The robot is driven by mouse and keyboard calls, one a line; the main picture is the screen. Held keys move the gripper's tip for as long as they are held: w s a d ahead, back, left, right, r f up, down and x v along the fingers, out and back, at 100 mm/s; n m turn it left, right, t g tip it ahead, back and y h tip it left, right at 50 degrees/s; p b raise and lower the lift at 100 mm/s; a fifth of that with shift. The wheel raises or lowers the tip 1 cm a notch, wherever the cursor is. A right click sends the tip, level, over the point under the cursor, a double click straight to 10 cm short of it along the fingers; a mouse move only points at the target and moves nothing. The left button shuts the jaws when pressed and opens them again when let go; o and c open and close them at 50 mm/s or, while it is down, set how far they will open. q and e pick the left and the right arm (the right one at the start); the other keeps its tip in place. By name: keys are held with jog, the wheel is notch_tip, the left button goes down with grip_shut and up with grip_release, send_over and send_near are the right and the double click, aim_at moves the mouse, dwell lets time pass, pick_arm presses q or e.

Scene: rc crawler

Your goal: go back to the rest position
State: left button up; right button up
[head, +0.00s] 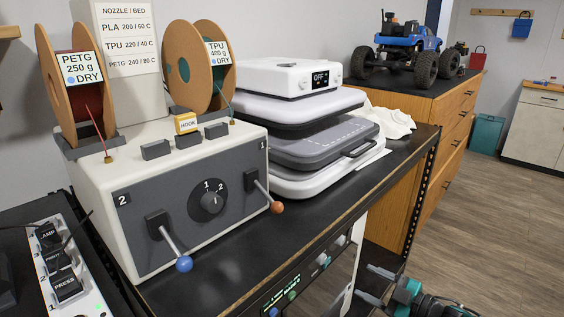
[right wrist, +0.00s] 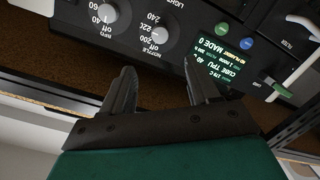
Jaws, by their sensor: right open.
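My right gripper (head: 372,285) is at the bottom right of the head view, beside and below the front edge of the black bench. Its two fingers are spread apart with nothing between them. In the right wrist view the open fingers (right wrist: 158,80) point towards a black control panel (right wrist: 160,20), which appears upside down. They look clear of its knobs, but the exact gap cannot be told. My left gripper is not in the head view.
A two-spool feeder box (head: 100,195) with blue and orange levers stands on the bench, with a heat press (head: 310,145) behind it. A power strip (head: 75,270) is at lower left. A blue crawler (head: 405,45) sits on a wooden cabinet. Floor (head: 490,225) at right is clear.

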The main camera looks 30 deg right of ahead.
jog(key=shift+a, duration=0.1)
jog(key=s+a+f+m+g+h+p, duration=0.1)
jog(key=s+a+f+m, duration=0.1)
jog(key=a, duration=0.6)
jog(key=s+a+f+m+g+h+p, duration=0.1)
jog(key=s+a+f+m, duration=0.15)
jog(key=a, duration=0.65)
jog(key=s+a+r+m+g+p, duration=0.1)
jog(key=s+a+r, duration=0.1)
jog(key=a, duration=0.4)
jog(key=s+a+r+m+g+p, duration=0.1)
jog(key=a+m+g, duration=0.1)
jog(key=a, duration=0.4)
jog(key=shift+s+a+r+g+h, duration=0.3)
jog(key=shift+s+r, duration=0.05)
